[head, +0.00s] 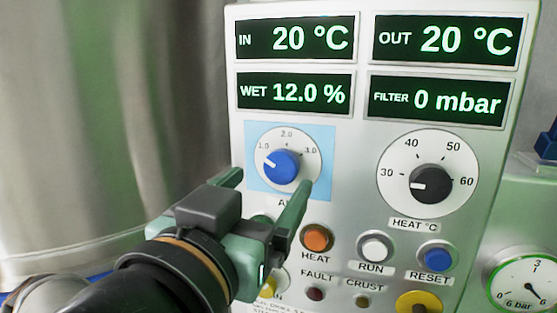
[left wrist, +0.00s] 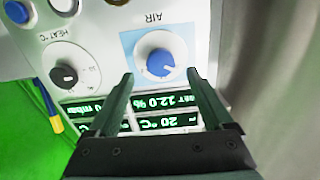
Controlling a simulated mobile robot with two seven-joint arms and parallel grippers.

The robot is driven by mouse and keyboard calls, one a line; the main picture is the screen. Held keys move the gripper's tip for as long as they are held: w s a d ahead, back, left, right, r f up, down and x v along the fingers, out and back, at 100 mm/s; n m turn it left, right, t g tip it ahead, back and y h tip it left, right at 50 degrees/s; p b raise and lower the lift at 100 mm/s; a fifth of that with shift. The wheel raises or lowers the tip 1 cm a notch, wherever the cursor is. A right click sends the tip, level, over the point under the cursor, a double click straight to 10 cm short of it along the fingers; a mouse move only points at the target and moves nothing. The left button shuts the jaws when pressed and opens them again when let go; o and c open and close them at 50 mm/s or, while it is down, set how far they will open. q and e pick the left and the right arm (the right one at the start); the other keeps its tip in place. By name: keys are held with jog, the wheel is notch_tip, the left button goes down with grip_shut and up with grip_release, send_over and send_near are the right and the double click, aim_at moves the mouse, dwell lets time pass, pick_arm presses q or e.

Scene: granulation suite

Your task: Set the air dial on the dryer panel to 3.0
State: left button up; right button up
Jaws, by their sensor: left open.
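The air dial is a blue knob (head: 281,167) on a round white scale marked 1.0, 2.0 and 3.0, set on a pale blue square (head: 325,137). Its white pointer mark faces left and slightly up, just below the 1.0 label. My left gripper (head: 271,178) is open and empty in front of the dial, one finger to each side of the knob in the picture. In the left wrist view the panel appears upside down, with the blue knob (left wrist: 159,64) between and beyond the fingertips (left wrist: 161,76). I see no clear contact. My right gripper is not in view.
The dryer panel (head: 355,215) also carries a black heat dial (head: 432,184) to the right. Below are an orange heat button (head: 317,237), a white run button (head: 375,246) and a blue reset button (head: 436,257). A pressure gauge (head: 528,285) stands at lower right.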

aim_at(279, 170)
pick_arm(q)
jog(key=shift+p+x, duration=0.35)
jog(key=shift+x, duration=2.35)
jog(key=shift+a, duration=0.1)
grip_shut()
